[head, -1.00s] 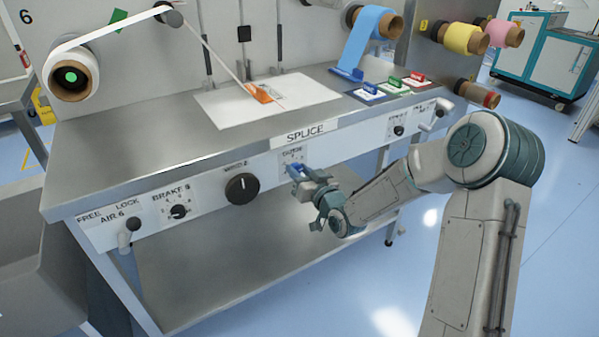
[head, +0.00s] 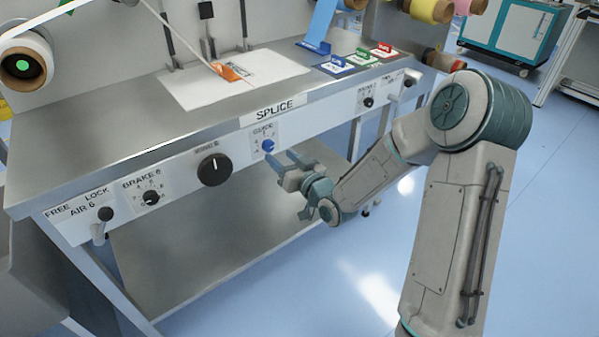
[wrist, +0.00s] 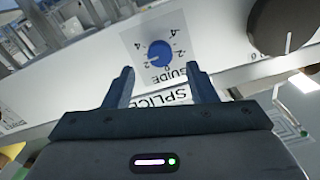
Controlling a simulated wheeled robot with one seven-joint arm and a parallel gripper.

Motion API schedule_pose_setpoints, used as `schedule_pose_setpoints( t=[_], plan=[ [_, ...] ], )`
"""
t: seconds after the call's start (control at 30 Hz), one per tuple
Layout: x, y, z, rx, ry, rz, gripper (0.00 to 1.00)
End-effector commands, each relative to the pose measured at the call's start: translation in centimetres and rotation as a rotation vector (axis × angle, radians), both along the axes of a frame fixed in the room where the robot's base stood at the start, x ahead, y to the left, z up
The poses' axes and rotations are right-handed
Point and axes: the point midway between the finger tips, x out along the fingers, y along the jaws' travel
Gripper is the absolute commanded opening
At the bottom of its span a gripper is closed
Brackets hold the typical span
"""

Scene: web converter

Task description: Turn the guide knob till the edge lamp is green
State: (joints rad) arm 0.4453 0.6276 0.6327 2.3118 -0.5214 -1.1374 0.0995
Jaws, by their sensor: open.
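The guide knob (head: 268,146) is small, round and blue, on a white scale plate on the bench's front panel, below the SPLICE label. In the wrist view the knob (wrist: 160,53) sits beyond the fingertips, roughly centred between them, with numbers around it. I cannot read its pointer surely. My gripper (head: 284,158) is open and empty, in front of the panel just right of and below the knob, apart from it. The open fingers also show in the wrist view (wrist: 160,72). I cannot make out an edge lamp in either view.
A larger black knob (head: 214,169) is left of the guide knob, then the brake knob (head: 150,198) and the air lever (head: 105,215). Another small black knob (head: 368,102) is to the right. The steel bench top (head: 120,135) juts above the panel. Floor in front is clear.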

Motion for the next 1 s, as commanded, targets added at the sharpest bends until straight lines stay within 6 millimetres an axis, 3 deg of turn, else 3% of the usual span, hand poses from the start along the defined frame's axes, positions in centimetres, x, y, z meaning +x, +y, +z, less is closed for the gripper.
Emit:
schedule_pose_setpoints(
  t=[0.2,0.4,1.0],
  plan=[
    [-4.1,-2.8,0.0,-0.003,0.001,-0.002,0.52],
    [-6.3,-4.2,0.0,-0.001,0.000,0.001,0.52],
    [-6.9,-4.6,0.0,0.000,0.001,0.001,0.52]
  ],
)
